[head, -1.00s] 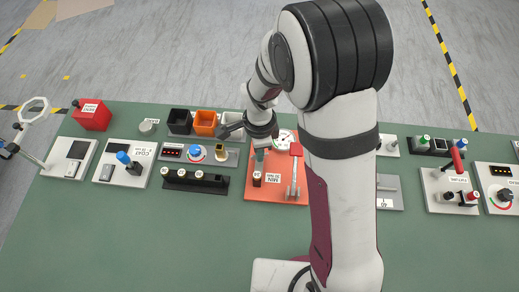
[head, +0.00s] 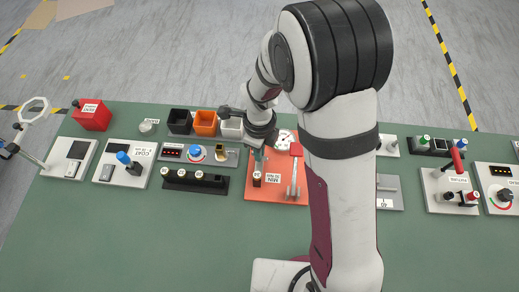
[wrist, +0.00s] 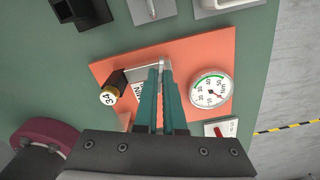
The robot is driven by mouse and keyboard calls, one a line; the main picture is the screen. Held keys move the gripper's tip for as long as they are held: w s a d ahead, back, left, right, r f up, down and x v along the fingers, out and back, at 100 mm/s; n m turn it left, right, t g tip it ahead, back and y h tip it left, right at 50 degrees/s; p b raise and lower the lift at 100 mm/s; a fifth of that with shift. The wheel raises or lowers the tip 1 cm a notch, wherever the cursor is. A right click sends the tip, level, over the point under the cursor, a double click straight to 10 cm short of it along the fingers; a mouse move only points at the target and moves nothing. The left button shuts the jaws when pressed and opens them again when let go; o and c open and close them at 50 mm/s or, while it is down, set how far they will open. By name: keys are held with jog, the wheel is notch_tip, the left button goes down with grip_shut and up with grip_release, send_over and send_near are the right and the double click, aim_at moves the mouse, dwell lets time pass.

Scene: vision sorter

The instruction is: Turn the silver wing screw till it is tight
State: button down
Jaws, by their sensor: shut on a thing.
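The orange-red board (head: 276,193) lies on the green bench, and it fills the middle of the wrist view (wrist: 205,58). My gripper (wrist: 161,72) points down at this board, its teal fingers close together and shut on a small silver piece (wrist: 161,62), which looks like the wing screw. Only a little of it shows between the fingertips; its wings and thread are hidden. In the head view my gripper (head: 259,160) is low over the board's upper left part, and the screw cannot be made out there. A round dial gauge (wrist: 211,91) with a green arc sits beside the fingers.
A dark and brass cylinder marked 94 (wrist: 110,92) stands close to the fingers. A silver fork-like part (head: 292,182) lies on the board's right side. Black (head: 180,121), orange (head: 205,122) and white (head: 231,128) bins stand up-left. The bench front is clear.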

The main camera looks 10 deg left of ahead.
dwell(0.5)
jog(key=c, duration=1)
grip_release()
jog(key=shift+r, duration=0.15)
notch_tip(320, 180, up, 16)
jog(key=shift+f, duration=0.2)
